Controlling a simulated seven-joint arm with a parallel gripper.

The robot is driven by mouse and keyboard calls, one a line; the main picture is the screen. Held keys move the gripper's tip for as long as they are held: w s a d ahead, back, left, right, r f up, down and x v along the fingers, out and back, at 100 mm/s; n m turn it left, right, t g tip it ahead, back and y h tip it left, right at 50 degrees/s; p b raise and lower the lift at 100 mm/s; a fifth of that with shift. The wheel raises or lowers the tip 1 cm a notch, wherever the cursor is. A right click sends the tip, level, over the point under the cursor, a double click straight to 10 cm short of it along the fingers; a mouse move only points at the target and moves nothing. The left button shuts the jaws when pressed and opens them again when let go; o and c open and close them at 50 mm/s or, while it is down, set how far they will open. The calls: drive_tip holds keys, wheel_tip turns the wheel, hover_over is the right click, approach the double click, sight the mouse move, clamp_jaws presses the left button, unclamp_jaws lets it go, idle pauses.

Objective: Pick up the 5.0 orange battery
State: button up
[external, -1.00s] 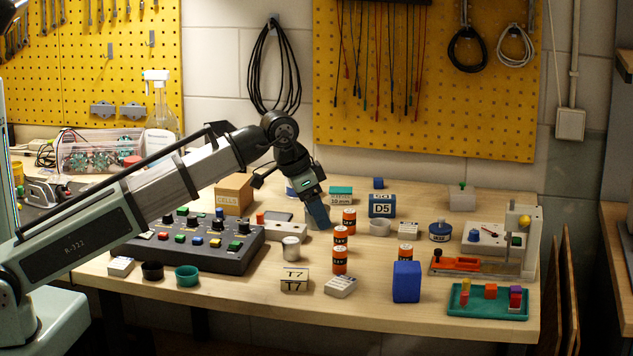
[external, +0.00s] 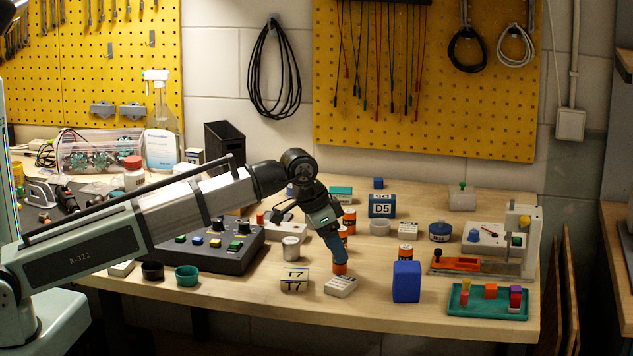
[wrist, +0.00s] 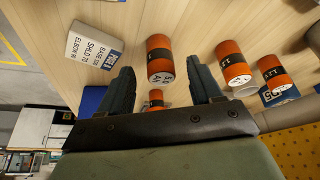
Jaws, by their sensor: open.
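Several orange batteries with black bands stand on the bench. My gripper (external: 338,256) points down over the front battery (external: 340,269), its open fingers partly covering it. In the wrist view that battery (wrist: 160,60) stands between the fingertips (wrist: 160,72), with a gap visible on each side. Small print shows on its end, but I cannot read it as 5.0. Two others, one (wrist: 233,64) reading about 1.2V and one farther off (wrist: 273,74), stand to the right.
A white labelled block (external: 341,286) lies just in front of the front battery. A blue block (external: 406,282) stands to the right, a T7 block (external: 294,279) to the left. A metal cylinder (external: 291,248) and control box (external: 210,248) are farther left. Bare wood lies along the front.

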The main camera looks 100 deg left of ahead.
drive_tip(key=x, duration=0.4)
drive_tip(key=shift+w+a, duration=0.15)
drive_tip(key=shift+w, duration=0.05)
drive_tip(key=c, duration=1.1)
drive_tip(key=shift+r, duration=0.15)
